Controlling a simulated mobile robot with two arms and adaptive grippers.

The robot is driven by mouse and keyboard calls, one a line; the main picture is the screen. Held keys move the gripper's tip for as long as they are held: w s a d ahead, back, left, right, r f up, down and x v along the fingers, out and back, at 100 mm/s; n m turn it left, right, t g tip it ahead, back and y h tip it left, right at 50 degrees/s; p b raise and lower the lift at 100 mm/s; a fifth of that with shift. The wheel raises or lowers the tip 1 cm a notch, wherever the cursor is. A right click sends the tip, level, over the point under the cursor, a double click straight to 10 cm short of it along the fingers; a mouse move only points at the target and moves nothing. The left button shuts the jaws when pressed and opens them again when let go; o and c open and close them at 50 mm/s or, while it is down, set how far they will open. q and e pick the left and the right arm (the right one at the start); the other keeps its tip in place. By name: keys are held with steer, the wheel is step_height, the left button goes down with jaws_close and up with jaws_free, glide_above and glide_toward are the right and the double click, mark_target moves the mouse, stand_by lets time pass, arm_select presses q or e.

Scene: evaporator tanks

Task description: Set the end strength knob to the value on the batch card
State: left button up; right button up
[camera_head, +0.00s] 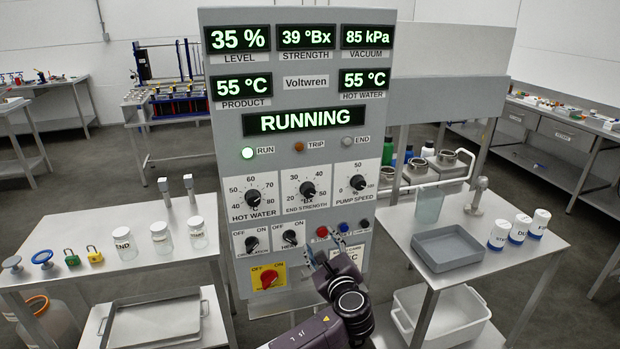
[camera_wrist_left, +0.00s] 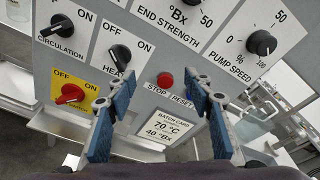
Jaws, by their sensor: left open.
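The end strength knob (camera_head: 307,189) is a black dial in the middle of the panel's knob row, with a scale marked 20 to 50 °Bx. Its pointer is too small to read surely. In the left wrist view only its label and lower scale show clearly, at the top edge. The batch card (camera_wrist_left: 168,126) reads 70 °C and 40 °Bx, low on the panel. My left gripper (camera_head: 325,248) is open and empty in front of the panel's lower part, below the knob. Its blue fingers also show in the left wrist view (camera_wrist_left: 160,82), spread apart. My right gripper is not seen.
The hot water knob (camera_head: 252,198) and pump speed knob (camera_head: 358,182) flank it. Below are two on/off switches, a red stop button (camera_wrist_left: 165,80) and a red rotary switch (camera_head: 268,279). The display (camera_head: 306,38) reads 39 °Bx strength. Steel tables stand on both sides.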

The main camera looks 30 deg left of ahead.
arm_select(q)
steer(key=y+p, duration=0.1)
steer(key=y, duration=0.1)
glide_toward(310, 194)
steer(key=x, duration=0.2)
steer(key=p+x, duration=0.2)
steer(key=x, duration=0.4)
steer(key=shift+w+a, duration=0.15)
steer(key=shift+w+a+p, duration=0.3)
steer(key=shift+t, duration=0.3)
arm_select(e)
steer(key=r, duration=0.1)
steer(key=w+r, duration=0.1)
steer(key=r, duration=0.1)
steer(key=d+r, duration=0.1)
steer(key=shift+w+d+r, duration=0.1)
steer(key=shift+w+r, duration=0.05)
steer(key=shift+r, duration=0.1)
arm_select(q)
steer(key=shift+c, duration=0.6)
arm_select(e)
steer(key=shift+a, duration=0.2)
arm_select(q)
steer(key=c, duration=1)
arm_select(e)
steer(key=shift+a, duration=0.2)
